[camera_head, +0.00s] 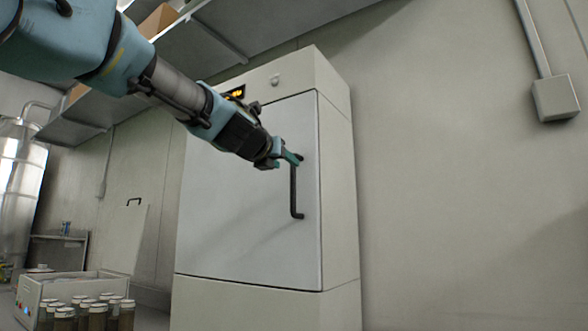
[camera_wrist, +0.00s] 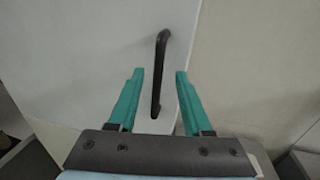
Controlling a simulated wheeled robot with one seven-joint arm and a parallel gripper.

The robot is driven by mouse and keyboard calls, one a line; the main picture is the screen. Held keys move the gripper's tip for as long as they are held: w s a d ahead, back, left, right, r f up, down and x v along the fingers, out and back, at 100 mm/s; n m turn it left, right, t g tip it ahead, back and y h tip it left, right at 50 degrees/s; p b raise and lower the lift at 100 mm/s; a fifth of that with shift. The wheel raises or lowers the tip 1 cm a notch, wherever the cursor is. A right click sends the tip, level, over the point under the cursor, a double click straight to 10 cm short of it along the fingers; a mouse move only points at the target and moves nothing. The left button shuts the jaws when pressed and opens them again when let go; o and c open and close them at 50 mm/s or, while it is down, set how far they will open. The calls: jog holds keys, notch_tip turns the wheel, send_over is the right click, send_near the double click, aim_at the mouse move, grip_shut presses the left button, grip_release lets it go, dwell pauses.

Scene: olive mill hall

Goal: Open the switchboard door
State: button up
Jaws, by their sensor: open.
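The switchboard (camera_head: 338,190) is a tall light-grey cabinet against the wall. Its door (camera_head: 235,225) is flat and looks closed. A black bar handle (camera_head: 294,193) stands upright near the door's right edge; it also shows in the wrist view (camera_wrist: 161,65). My gripper (camera_head: 290,160) is at the upper end of the handle. In the wrist view my gripper (camera_wrist: 159,75) has its two green fingers apart, one to each side of the handle, with visible gaps. Whether the fingertips reach past the bar in depth I cannot tell.
A shelf (camera_head: 215,55) runs overhead at the upper left, close to my arm. A box-shaped unit (camera_head: 75,287) and several capped jars (camera_head: 97,318) stand at the lower left. A steel tank (camera_head: 18,170) is at the far left.

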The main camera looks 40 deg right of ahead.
aim_at(292, 168)
jog(key=p+x, duration=0.1)
jog(key=x, duration=0.6)
jog(key=shift+w+a, duration=0.1)
grip_shut()
dwell(1.2)
